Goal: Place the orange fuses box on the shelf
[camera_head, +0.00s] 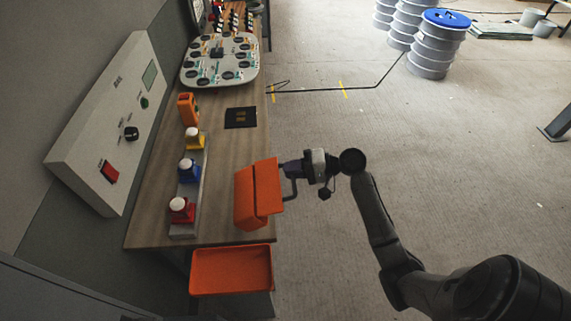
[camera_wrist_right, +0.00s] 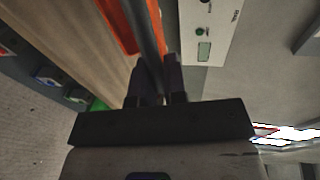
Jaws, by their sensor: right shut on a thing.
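The orange fuses box (camera_head: 255,198) is at the right edge of the wooden worktop, near its front end. It looks tilted, and I cannot tell whether it touches the wood. My right gripper (camera_head: 289,170) comes from the right and is shut on the box's dark handle. In the right wrist view the orange box (camera_wrist_right: 116,24) shows beyond the fingers (camera_wrist_right: 156,84), with the dark handle bar (camera_wrist_right: 148,40) between them. My left gripper is not in view. No thing is clearly recognisable as the shelf; the wooden worktop (camera_head: 222,160) is the nearest flat surface.
An orange tray (camera_head: 232,285) sits below the worktop's front end. On the worktop are a strip with red, blue and yellow buttons (camera_head: 188,184), an orange device (camera_head: 188,109), a dark plate (camera_head: 241,117) and a grey board (camera_head: 220,60). Floor to the right is mostly clear.

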